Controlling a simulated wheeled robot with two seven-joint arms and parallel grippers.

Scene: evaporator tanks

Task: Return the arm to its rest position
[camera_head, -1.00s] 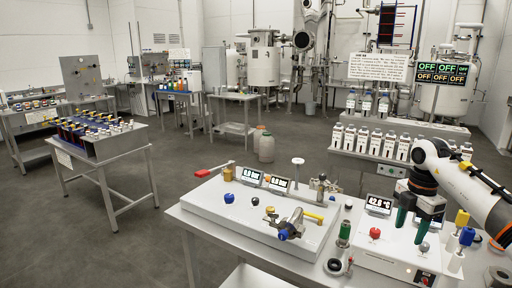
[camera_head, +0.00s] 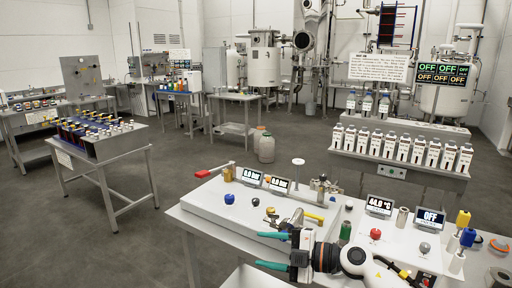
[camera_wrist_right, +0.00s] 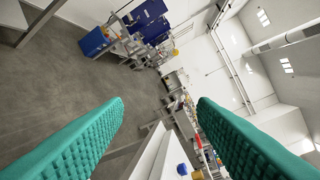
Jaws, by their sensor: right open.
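My right gripper (camera_head: 262,250) lies over the front edge of the near table (camera_head: 200,222), its teal fingers pointing left. The fingers are spread apart with nothing between them. In the right wrist view the two teal fingers (camera_wrist_right: 161,101) stand wide apart, with the floor and far benches seen between them. My right arm comes in from the lower right and covers part of the control box and the table front. My left gripper is not in view.
A control box with a red knob (camera_head: 375,234) and displays stands right. Several bottles (camera_head: 390,143) line a rack behind. Open floor lies left.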

